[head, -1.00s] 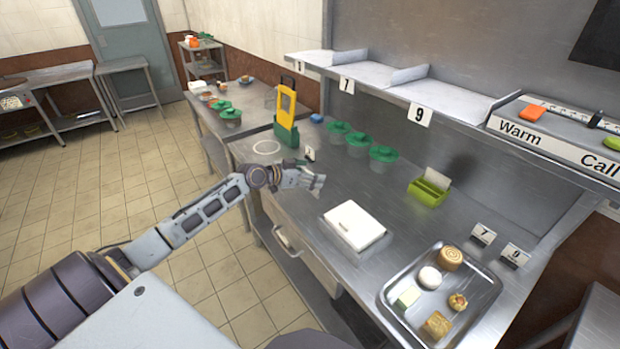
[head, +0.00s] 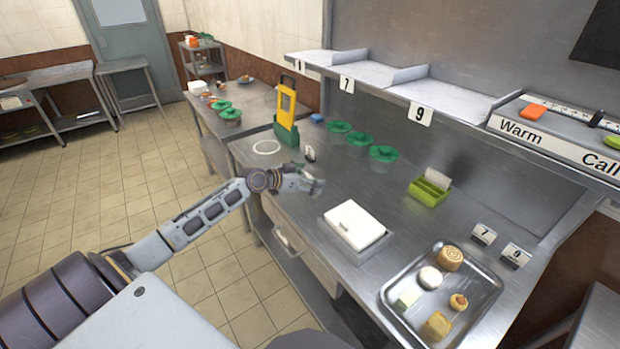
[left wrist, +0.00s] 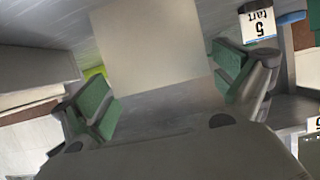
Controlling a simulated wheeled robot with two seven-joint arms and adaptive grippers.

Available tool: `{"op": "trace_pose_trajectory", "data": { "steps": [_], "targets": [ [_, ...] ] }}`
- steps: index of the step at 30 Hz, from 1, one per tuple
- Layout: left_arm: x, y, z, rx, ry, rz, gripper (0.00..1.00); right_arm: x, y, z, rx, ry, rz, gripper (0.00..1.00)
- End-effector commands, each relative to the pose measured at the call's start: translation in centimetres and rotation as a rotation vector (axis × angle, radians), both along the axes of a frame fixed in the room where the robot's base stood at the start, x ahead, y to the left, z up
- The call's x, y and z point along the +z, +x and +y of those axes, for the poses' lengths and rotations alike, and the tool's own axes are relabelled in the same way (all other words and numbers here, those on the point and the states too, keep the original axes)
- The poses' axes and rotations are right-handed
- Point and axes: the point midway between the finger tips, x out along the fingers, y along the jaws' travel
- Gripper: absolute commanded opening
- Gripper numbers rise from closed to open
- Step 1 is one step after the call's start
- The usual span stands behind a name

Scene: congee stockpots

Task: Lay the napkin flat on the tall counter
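My left gripper (head: 316,186) hangs over the near edge of the steel counter (head: 345,180), right of a small number tag (head: 309,153). In the left wrist view its green-padded fingers (left wrist: 165,88) stand wide apart, so it is open. A plain pale beige square (left wrist: 150,45) fills the space beyond and between the fingers; it may be the napkin, but I cannot tell whether it touches anything. No napkin can be made out for certain in the head view. My right gripper is in neither view.
A white-topped board (head: 355,225) and a pastry tray (head: 395,285) sit to the right. A green holder (head: 430,190), green-lidded tubs (head: 383,153) and a yellow-green stand (head: 287,105) line the back. A numbered shelf (head: 450,100) runs above. The counter's middle is bare.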

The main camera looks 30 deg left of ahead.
Motion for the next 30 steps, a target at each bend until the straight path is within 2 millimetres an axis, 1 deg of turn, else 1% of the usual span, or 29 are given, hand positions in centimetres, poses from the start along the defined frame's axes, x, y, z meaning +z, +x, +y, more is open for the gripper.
{"op": "trace_pose_trajectory", "data": {
  "steps": [6, 16, 20, 25, 30],
  "targets": [
    [0.0, 0.0, 0.0, 0.000, 0.000, 0.000, 1.00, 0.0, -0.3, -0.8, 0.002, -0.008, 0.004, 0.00],
    [0.4, 0.0, 0.0, 0.000, 0.000, 0.000, 1.00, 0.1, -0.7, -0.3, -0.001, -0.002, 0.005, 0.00],
    [0.4, -0.5, 0.2, 0.000, 0.000, 0.000, 1.00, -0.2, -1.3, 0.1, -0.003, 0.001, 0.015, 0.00],
    [0.8, -1.4, 0.7, 0.001, -0.001, 0.000, 1.00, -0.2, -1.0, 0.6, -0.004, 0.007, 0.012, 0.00],
    [1.2, -2.3, 1.0, 0.001, 0.001, 0.001, 1.00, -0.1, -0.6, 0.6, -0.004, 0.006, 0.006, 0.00]
  ]
}}
